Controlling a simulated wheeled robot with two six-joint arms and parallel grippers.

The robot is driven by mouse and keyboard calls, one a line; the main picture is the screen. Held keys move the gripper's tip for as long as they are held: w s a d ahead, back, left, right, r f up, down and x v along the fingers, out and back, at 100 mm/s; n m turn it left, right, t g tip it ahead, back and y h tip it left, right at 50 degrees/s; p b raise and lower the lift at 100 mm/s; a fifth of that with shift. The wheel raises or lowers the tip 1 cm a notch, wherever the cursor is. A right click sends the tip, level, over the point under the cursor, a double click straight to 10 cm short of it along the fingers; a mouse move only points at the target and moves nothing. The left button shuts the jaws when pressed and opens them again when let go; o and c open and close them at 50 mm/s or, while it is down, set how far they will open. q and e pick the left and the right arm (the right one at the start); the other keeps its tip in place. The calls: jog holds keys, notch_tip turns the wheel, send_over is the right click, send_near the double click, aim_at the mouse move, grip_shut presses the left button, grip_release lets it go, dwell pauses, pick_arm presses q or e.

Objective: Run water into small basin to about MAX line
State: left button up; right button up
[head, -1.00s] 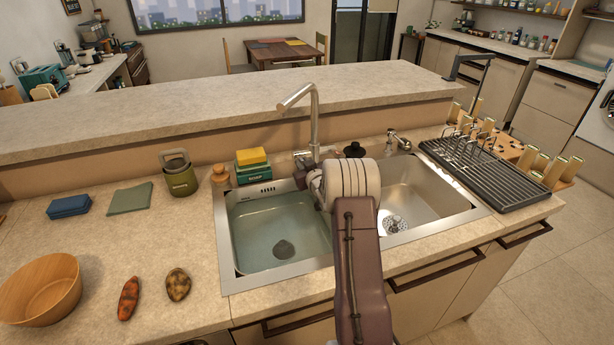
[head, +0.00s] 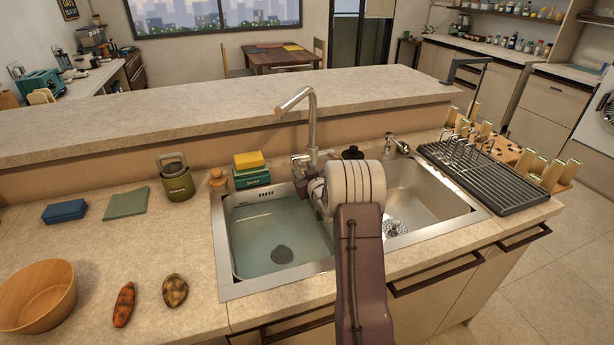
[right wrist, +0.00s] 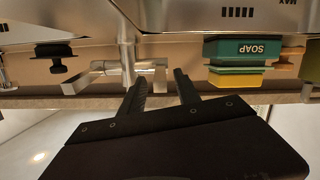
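The sink's left basin (head: 240,272) holds clear, bluish water (head: 275,235), with its drain dark under the surface. A MAX mark (right wrist: 290,3) shows upside down on the basin wall in the right wrist view; I cannot tell the water level against it. The metal faucet (head: 313,125) stands behind the sink, its spout (head: 280,108) angled left; no stream can be made out. My right gripper (right wrist: 161,73) is open, its two fingers apart close to the faucet's base and lever (right wrist: 105,72). I cannot tell whether they touch it. My left gripper is out of view.
The right basin (head: 415,200) is empty. A dark drying rack (head: 480,180) lies right. A wooden bowl (head: 38,295) stands front left.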

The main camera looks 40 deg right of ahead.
jog(key=v, duration=0.6)
jog(key=shift+s, duration=0.15)
